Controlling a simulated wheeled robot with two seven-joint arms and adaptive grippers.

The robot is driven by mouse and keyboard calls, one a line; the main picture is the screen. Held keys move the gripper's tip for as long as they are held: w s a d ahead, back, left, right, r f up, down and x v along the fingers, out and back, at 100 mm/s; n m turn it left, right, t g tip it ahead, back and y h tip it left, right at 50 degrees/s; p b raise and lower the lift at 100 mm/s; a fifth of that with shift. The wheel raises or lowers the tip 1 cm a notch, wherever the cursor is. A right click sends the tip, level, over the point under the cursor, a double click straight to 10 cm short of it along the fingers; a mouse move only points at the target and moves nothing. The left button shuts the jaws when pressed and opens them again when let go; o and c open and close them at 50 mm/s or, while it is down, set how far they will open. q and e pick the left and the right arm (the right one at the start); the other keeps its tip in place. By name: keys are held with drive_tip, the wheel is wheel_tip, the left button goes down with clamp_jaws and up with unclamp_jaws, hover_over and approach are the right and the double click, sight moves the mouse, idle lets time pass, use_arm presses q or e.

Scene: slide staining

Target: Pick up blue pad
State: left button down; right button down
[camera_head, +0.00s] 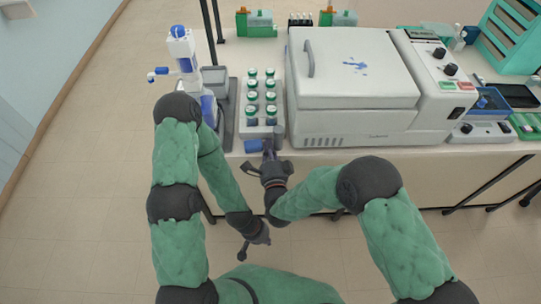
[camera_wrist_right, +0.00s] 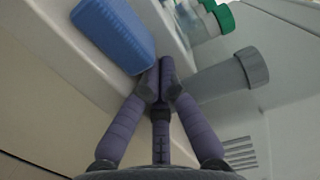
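The blue pad (camera_head: 254,146) lies at the front edge of the bench, just in front of the rack of green-capped bottles. In the right wrist view the blue pad (camera_wrist_right: 113,33) is a rounded block at the upper left, close beside my fingertips. My right gripper (camera_head: 268,154) is at the bench edge, right of the pad. Its fingertips (camera_wrist_right: 160,78) come together with nothing visible between them; whether they touch the pad's corner is unclear. My left gripper (camera_head: 243,250) hangs low in front of the bench, away from the pad, too small to read its fingers.
A rack (camera_head: 243,112) of green-capped bottles stands behind the pad. A grey-capped bottle (camera_wrist_right: 222,76) is close to the right of my right fingertips. A large white machine (camera_head: 350,85) stands to the right, and a microscope (camera_head: 183,52) to the left.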

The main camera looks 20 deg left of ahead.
drive_tip(key=shift+w+a, duration=0.1)
drive_tip(key=shift+w, duration=0.25)
drive_tip(key=shift+s, duration=0.1)
drive_tip(key=shift+s+a, duration=0.4)
drive_tip(key=shift+s, duration=0.2)
drive_tip(key=shift+s+a, duration=0.35)
drive_tip(key=shift+s, duration=0.25)
drive_tip(key=shift+b, duration=0.3)
